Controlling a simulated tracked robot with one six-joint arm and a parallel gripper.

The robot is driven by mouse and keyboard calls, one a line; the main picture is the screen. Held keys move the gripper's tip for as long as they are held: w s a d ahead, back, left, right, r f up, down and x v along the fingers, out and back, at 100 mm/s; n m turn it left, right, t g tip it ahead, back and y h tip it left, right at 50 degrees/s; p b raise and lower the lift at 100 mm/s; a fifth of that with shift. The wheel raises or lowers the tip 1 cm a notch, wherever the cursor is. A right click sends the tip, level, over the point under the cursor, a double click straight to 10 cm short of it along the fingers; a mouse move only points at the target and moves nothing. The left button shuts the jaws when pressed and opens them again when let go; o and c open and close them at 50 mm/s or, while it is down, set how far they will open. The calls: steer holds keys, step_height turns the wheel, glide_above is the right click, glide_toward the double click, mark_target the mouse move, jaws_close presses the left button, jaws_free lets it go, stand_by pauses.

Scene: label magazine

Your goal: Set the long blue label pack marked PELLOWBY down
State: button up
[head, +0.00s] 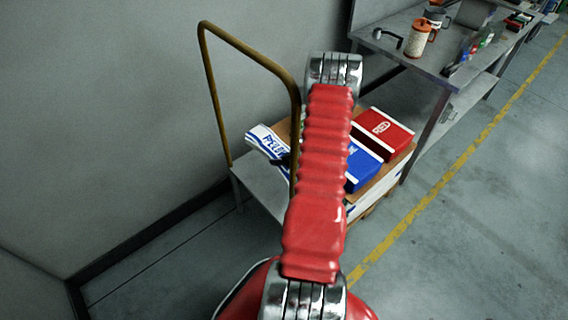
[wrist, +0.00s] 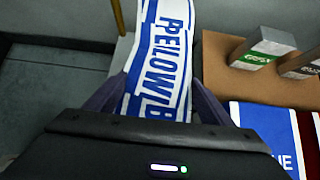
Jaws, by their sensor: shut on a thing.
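The long PELLOWBY pack (wrist: 163,45) is white and blue, with large blue lettering running along it in the wrist view. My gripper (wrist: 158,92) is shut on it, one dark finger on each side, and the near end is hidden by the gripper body. In the head view the pack (head: 264,138) shows left of my red arm, beside the trolley's handle and over the grey deck (head: 262,184). I cannot tell whether it touches anything below. My arm hides most of the gripper there.
A brown board (wrist: 222,75) right of the pack carries small metal blocks (wrist: 264,48), a blue pack (head: 362,165) and a red pack (head: 383,130). The yellow handle (head: 213,95) rises at the left. A workbench (head: 420,60) with mugs stands behind right. Bare grey deck shows at the left.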

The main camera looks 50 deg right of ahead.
mark_target(278, 151)
steer(key=shift+r, duration=1.55)
